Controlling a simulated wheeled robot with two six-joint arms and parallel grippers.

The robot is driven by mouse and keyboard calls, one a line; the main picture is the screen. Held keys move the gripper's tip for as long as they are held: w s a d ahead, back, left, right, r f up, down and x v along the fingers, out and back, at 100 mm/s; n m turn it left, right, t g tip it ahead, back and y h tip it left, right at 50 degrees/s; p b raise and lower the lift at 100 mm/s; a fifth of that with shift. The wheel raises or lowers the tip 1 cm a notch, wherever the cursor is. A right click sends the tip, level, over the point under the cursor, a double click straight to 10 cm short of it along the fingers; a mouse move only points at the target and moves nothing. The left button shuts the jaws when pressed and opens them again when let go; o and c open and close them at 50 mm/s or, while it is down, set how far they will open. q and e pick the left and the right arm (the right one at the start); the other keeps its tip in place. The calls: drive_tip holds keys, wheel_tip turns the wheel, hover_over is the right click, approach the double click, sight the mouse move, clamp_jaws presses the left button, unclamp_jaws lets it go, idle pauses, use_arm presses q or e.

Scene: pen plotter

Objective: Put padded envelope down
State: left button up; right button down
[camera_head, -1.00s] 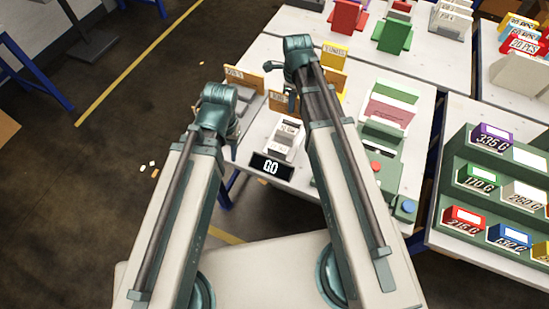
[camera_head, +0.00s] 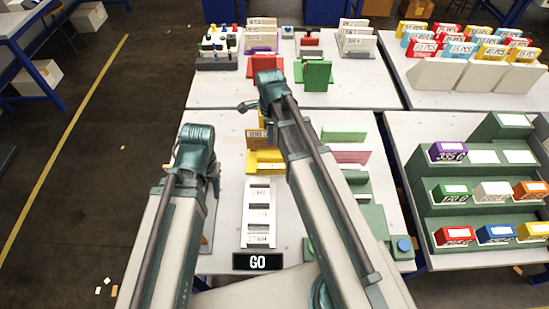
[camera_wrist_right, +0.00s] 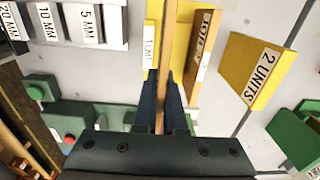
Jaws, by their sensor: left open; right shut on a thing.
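My right gripper (camera_wrist_right: 163,88) is shut on a thin brown upright piece (camera_wrist_right: 168,45), seen edge-on in the right wrist view, which looks like the padded envelope. It is above or in a yellow holder (camera_wrist_right: 185,30) labelled 1 UNIT; I cannot tell whether it touches it. A brown labelled panel (camera_wrist_right: 203,58) stands just to the right of the held piece. In the head view, a brown panel (camera_head: 256,136) shows at the yellow holder (camera_head: 265,161), beside my right arm. My left gripper (camera_head: 214,176) is left of the white slotted gauge, mostly hidden by its own arm; no held thing shows.
The white slotted gauge (camera_head: 259,205) and the black GO display (camera_head: 258,262) stand at the near table. A yellow 2 UNITS holder (camera_wrist_right: 258,72) is right in the wrist view. Green and red holders (camera_head: 318,76) stand behind. A green stepped rack (camera_head: 480,195) is right.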

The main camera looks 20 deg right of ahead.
drive_tip(key=shift+s+f+b, duration=0.1)
drive_tip(key=shift+f+b, duration=0.15)
drive_tip(key=shift+b, duration=0.05)
use_arm(q)
wheel_tip(320, 180, down, 6)
drive_tip(key=b, duration=0.5)
drive_tip(key=shift+f+b, duration=0.2)
drive_tip(key=shift+b, duration=0.2)
use_arm(e)
wheel_tip(320, 180, down, 6)
drive_tip(key=shift+r, duration=0.1)
use_arm(q)
wheel_tip(320, 180, down, 4)
drive_tip(key=b, duration=0.3)
drive_tip(key=shift+r+b, duration=0.15)
drive_tip(key=shift+b, duration=0.2)
use_arm(e)
wheel_tip(320, 180, down, 4)
drive_tip(key=shift+r, duration=0.15)
drive_tip(key=c, duration=1)
unclamp_jaws()
